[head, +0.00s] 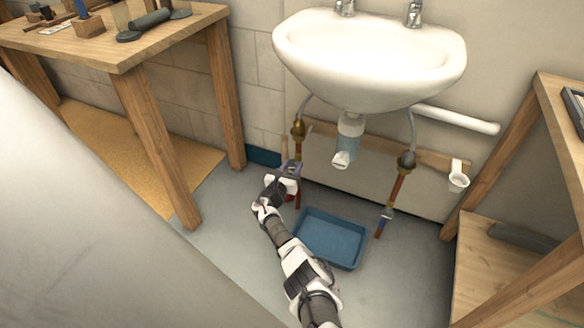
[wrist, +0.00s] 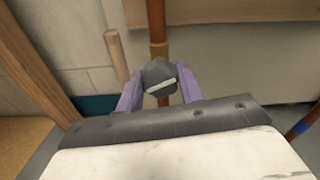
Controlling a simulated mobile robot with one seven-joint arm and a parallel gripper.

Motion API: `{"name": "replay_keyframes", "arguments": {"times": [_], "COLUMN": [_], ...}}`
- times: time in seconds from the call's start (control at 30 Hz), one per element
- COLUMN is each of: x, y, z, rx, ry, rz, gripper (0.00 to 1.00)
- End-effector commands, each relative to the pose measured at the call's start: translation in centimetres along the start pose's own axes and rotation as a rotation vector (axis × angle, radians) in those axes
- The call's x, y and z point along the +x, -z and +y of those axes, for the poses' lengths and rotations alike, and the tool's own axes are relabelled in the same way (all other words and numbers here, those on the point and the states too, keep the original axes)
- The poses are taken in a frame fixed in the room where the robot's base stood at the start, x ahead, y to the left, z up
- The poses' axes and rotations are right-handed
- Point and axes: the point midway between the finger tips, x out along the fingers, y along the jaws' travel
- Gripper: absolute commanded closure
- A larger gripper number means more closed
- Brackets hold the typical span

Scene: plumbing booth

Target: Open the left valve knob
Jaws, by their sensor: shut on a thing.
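The left valve knob (wrist: 160,77) is dark grey with a white bar across its face. It sits in front of the left copper pipe (wrist: 157,25), which also shows under the sink in the head view (head: 298,146). My gripper (wrist: 158,92) has its purple fingers on both sides of the knob and is shut on it. In the head view, my gripper (head: 290,168) is at the left pipe, low under the sink, and the knob cannot be made out there. The white bar looks slightly tilted in the wrist view.
The white sink (head: 370,58) hangs above, with its drain trap (head: 349,138) below. A blue tray (head: 330,238) lies on the floor right of my gripper. The right pipe (head: 397,186) stands further right. Wooden benches stand left (head: 125,45) and right (head: 563,95).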

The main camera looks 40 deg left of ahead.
Motion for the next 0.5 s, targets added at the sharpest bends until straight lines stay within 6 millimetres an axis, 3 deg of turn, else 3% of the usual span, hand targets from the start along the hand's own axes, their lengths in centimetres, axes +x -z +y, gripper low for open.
{"name": "replay_keyframes", "arguments": {"times": [0.5], "x": [0.08], "y": [-0.23], "z": [-0.03], "rx": [-0.140], "ry": [0.001], "rz": [-0.001], "gripper": [0.86]}}
